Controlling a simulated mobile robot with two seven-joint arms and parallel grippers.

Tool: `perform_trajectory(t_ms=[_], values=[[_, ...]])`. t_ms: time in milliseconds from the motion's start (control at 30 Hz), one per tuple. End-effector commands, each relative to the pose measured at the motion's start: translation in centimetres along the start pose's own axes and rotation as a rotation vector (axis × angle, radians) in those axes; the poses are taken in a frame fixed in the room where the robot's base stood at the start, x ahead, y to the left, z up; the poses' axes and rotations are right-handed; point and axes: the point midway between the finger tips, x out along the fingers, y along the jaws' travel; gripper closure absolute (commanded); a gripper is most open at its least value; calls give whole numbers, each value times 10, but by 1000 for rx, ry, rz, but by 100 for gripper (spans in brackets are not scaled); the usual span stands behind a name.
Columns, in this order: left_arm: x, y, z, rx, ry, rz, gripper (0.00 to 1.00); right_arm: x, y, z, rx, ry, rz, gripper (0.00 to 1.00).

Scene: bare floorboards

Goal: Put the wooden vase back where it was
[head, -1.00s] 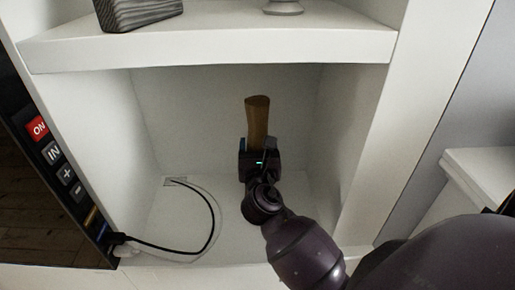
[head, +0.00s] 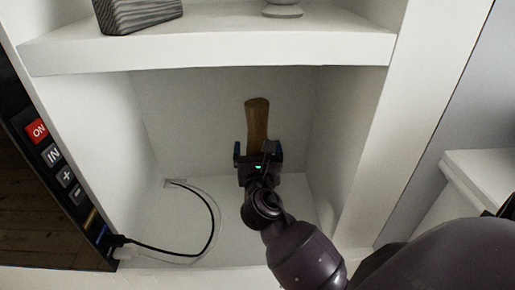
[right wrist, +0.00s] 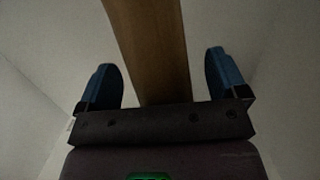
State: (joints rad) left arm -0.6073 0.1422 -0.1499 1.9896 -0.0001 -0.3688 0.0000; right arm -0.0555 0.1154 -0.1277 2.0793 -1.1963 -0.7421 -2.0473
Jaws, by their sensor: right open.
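The wooden vase (head: 257,122) is a tall brown piece standing upright inside the white shelf compartment, towards its back. My right gripper (head: 258,150) reaches into the compartment in front of the vase and hides its lower part. In the right wrist view the vase (right wrist: 150,50) rises between the two blue fingers of the right gripper (right wrist: 163,80). The fingers are open, with a gap on each side of the vase. My left gripper is not in view.
The compartment has white side walls and an upper shelf (head: 210,52) bearing a dark grained block (head: 140,12) and a pale round base (head: 283,11). A black cable (head: 213,222) curves over the compartment floor at left. A dark screen (head: 40,190) with buttons stands at far left.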

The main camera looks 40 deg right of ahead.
Motion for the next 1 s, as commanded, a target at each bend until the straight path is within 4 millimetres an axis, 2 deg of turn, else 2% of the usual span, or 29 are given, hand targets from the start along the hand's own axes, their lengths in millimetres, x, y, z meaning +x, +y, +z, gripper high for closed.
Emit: perform_trajectory(t_ms=[300,500,700,1000], values=[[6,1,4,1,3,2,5,-60,-1,-3,1,5,-1,9],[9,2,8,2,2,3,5,-92,0,-2,2,4,0,9],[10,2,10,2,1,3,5,-110,0,-1,0,2,-1,9],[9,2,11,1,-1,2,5,-113,0,0,2,0,-1,9]])
